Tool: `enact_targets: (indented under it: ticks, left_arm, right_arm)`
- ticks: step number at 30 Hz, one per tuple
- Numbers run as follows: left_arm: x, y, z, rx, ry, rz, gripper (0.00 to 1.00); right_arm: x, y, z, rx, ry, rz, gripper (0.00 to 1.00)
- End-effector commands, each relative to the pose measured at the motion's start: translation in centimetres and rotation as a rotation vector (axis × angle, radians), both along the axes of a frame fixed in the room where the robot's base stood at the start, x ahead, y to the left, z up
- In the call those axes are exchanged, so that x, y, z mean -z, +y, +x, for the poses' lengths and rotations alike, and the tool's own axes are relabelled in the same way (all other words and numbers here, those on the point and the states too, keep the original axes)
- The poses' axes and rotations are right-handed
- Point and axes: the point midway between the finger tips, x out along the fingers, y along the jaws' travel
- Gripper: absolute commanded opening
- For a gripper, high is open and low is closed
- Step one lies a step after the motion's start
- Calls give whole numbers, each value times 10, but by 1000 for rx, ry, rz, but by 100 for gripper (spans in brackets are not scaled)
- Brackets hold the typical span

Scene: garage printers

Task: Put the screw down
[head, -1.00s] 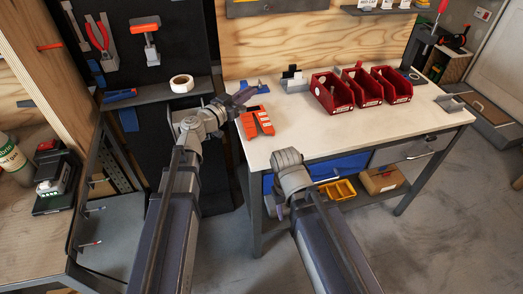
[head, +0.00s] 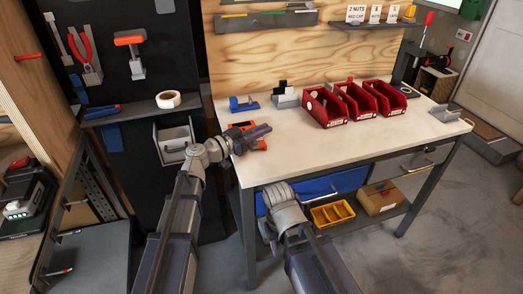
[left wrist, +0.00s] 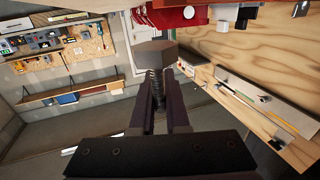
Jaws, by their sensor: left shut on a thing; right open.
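The screw (left wrist: 157,72) shows in the left wrist view, with a grey hexagonal head and a dark threaded shaft. My left gripper (left wrist: 160,115) is shut on its shaft, with the head facing away from the wrist. In the head view my left gripper (head: 262,131) is over the near left corner of the white workbench (head: 345,134), in front of an orange-red object (head: 245,125) that it partly hides. I cannot make out the screw there. My right gripper (head: 272,243) is open, low in front of the bench.
Three red bins (head: 328,106) stand along the bench's back, with a grey holder (head: 286,98) and a blue tool (head: 243,104) to their left. A yellow tray (head: 332,214) and a cardboard box (head: 380,198) sit on the lower shelf. The bench's front middle is clear.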

Motion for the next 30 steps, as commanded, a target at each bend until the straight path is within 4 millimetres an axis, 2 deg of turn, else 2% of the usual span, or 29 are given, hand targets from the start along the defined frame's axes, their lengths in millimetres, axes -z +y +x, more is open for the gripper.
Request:
enact_targets:
  ticks: [1, 8, 18, 30]
  left_arm:
    - [8, 0, 0, 0, 0, 0, 0]
    - [9, 0, 0, -1, 0, 0, 0]
    - [45, 0, 0, -1, 0, 0, 0]
    - [47, 0, 0, -1, 0, 0, 0]
  right_arm:
    - [8, 0, 0, 0, 0, 0, 50]
    - [9, 0, 0, 0, 0, 0, 50]
    - [45, 0, 0, 0, 0, 0, 50]
    - [47, 0, 0, 0, 0, 0, 50]
